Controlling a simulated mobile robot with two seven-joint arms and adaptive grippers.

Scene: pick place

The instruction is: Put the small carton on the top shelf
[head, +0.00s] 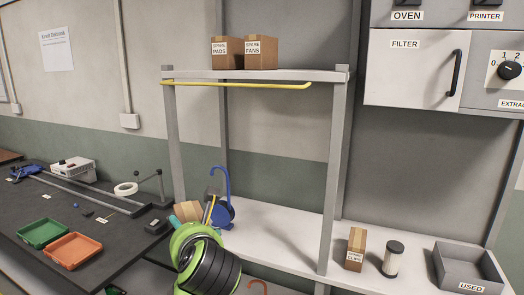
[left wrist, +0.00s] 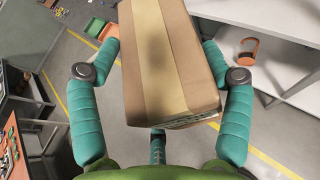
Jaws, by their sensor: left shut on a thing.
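My left gripper (head: 192,222) is shut on a brown cardboard carton (head: 188,210) with a paler tape strip. In the left wrist view the same carton (left wrist: 165,60) sits between the teal fingers of the gripper (left wrist: 160,55); its print is unreadable. In the head view the green wrist partly hides it, low at the front left of the rack. The top shelf (head: 300,75) is a light board with a yellow bar below its front edge. My right gripper is not in view.
Cartons marked SPARE PADS (head: 227,53) and SPARE FANS (head: 261,52) stand on the left of the top shelf; its right is clear. The lower shelf (head: 285,235) holds a blue hooked item (head: 221,200), CLIPS carton (head: 355,248), dark-lidded jar (head: 393,260) and USED bin (head: 470,270).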

